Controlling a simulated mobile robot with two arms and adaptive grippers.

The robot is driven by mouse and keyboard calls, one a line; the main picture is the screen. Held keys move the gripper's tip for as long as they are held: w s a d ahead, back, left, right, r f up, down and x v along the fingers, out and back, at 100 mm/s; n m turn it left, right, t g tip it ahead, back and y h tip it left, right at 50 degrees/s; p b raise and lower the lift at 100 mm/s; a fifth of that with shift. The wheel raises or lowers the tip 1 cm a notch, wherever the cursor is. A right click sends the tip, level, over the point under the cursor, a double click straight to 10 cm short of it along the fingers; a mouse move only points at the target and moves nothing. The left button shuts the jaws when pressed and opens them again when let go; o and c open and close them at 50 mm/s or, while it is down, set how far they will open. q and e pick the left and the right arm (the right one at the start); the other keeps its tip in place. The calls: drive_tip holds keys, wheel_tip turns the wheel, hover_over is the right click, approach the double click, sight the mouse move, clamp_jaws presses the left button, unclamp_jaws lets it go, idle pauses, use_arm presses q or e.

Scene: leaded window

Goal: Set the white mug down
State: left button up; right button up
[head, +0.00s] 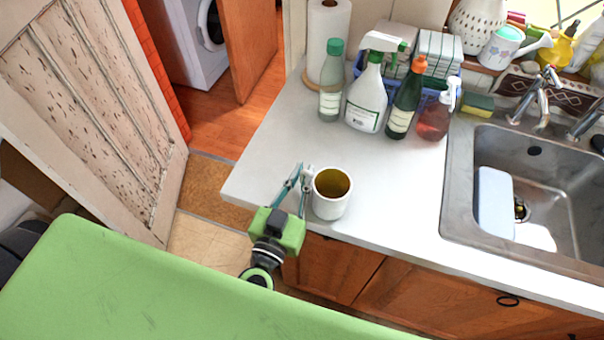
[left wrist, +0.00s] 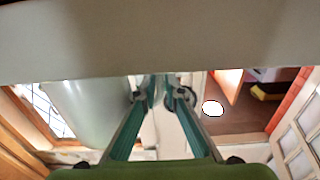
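The white mug (head: 331,205), with a yellow-brown inside, is upright at the front left of the white counter, close to its front edge. Its pale side also fills the left of the left wrist view (left wrist: 85,110). My left gripper (head: 304,172) is at the mug's left side. Its fingers (left wrist: 160,97) are drawn in with a narrow gap, and they appear shut on the mug's handle, which is mostly hidden. I cannot tell for sure whether the mug's base touches the counter. My right gripper is not in view.
The counter (head: 270,150) is clear behind and to the right of the mug. A green bottle (head: 331,85), a white spray bottle (head: 366,100), a dark bottle (head: 404,105) and a red soap bottle (head: 434,120) stand at the back. The sink (head: 455,190) is at the right.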

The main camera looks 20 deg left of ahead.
use_arm(q)
drive_tip(key=shift+o, duration=0.6)
drive_tip(key=shift+r, duration=0.15)
drive_tip(key=s+b, duration=0.3)
drive_tip(key=s, duration=0.9)
drive_tip(key=shift+a, duration=0.2)
